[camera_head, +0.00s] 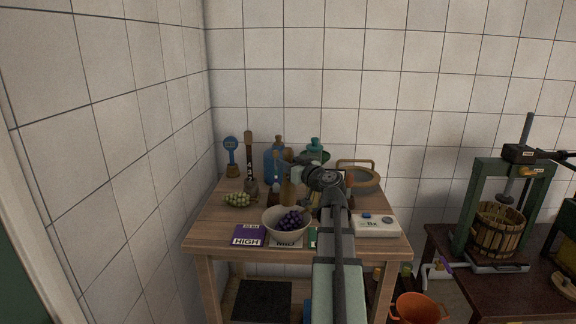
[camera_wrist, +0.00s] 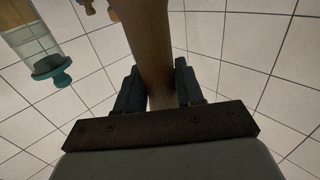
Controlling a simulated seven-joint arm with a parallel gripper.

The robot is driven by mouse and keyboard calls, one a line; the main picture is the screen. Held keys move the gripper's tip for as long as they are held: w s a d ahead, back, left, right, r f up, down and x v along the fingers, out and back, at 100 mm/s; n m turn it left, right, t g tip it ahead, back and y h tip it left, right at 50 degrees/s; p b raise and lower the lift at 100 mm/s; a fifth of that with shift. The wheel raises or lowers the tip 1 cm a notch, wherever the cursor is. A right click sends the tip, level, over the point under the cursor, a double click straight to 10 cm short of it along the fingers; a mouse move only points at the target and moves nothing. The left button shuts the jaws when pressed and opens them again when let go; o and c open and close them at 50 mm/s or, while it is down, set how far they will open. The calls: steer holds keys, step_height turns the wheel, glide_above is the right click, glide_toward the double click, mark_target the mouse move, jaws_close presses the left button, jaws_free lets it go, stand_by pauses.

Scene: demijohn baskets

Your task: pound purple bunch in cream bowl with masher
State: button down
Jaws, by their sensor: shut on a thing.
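The cream bowl (camera_head: 269,228) stands near the front of the wooden table, with the purple bunch (camera_head: 291,220) of grapes inside it. My gripper (camera_head: 298,174) is above and behind the bowl. In the wrist view its dark jaws (camera_wrist: 160,92) are closed on a thick wooden shaft (camera_wrist: 145,40), which looks like the masher. In the head view a light-brown wooden piece (camera_head: 287,193) hangs below my gripper, just behind the bowl's rim. Whether its lower end touches the bowl or grapes cannot be told.
Green grapes (camera_head: 237,200) lie left of the bowl. A purple HIGH card (camera_head: 248,235) lies front left, a white scale (camera_head: 376,227) right. Blue (camera_head: 274,163) and green bottles (camera_head: 318,149) and a round sieve (camera_head: 362,182) stand behind. A press (camera_head: 497,230) stands on the right table.

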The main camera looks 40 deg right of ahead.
steer(key=shift+f, duration=2)
steer(key=shift+r, duration=2.05)
steer(key=shift+r, duration=3.5)
